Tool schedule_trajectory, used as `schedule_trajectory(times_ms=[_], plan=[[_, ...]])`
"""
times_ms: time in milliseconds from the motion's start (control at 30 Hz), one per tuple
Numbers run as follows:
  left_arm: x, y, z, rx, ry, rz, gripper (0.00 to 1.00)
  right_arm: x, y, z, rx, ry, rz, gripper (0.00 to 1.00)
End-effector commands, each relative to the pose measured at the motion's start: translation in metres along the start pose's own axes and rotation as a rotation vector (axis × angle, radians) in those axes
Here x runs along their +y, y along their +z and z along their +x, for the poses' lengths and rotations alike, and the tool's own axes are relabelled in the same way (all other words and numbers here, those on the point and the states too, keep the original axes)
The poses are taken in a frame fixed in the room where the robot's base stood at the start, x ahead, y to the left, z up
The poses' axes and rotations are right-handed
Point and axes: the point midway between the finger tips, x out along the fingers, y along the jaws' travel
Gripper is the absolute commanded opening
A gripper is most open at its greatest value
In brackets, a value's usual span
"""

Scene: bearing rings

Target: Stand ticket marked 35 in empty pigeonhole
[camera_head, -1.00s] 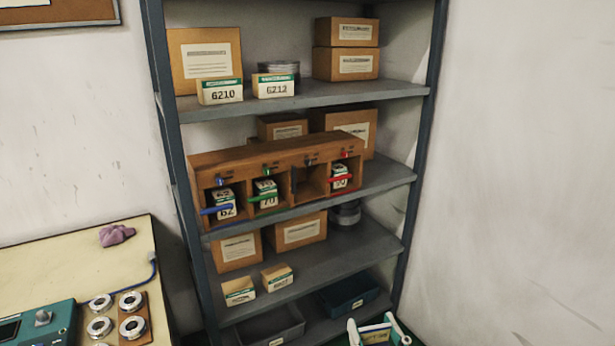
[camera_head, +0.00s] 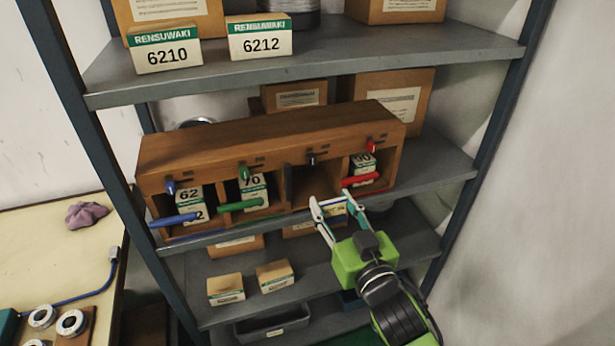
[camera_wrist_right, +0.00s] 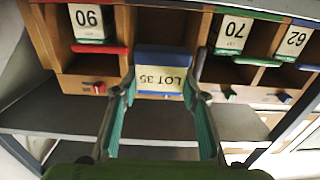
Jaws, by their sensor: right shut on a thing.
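The ticket (camera_head: 334,211) is a pale card with a blue band; in the right wrist view the ticket (camera_wrist_right: 162,79) reads LOT 35, upside down. My right gripper (camera_head: 333,203) is shut on it, with a fingertip at each side, just in front of the wooden pigeonhole rack (camera_head: 265,140). In the right wrist view my gripper (camera_wrist_right: 160,92) shows the ticket before the empty pigeonhole. That pigeonhole (camera_head: 315,183) lies between tickets 70 (camera_head: 255,192) and 90 (camera_head: 363,170). Its black bar (camera_head: 288,182) stands upright at its left side. My left gripper is out of view.
The other pigeonholes have a blue bar (camera_head: 175,220), a green bar (camera_head: 240,205) and a red bar (camera_head: 361,181) across their fronts. Ticket 62 (camera_head: 189,196) is at left. A shelf with boxes 6210 (camera_head: 167,47) and 6212 (camera_head: 260,37) is above; small boxes stand below.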

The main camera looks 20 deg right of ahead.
Motion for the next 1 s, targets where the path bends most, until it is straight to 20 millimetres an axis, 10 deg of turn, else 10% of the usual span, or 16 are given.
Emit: schedule_trajectory(times_ms=[500,1000], plan=[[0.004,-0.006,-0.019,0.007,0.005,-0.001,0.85,0.0,-0.003,0.134,0.002,0.001,-0.001,0.18],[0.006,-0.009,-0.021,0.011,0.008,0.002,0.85,0.0,0.034,0.152,-0.001,0.001,0.001,0.18]])
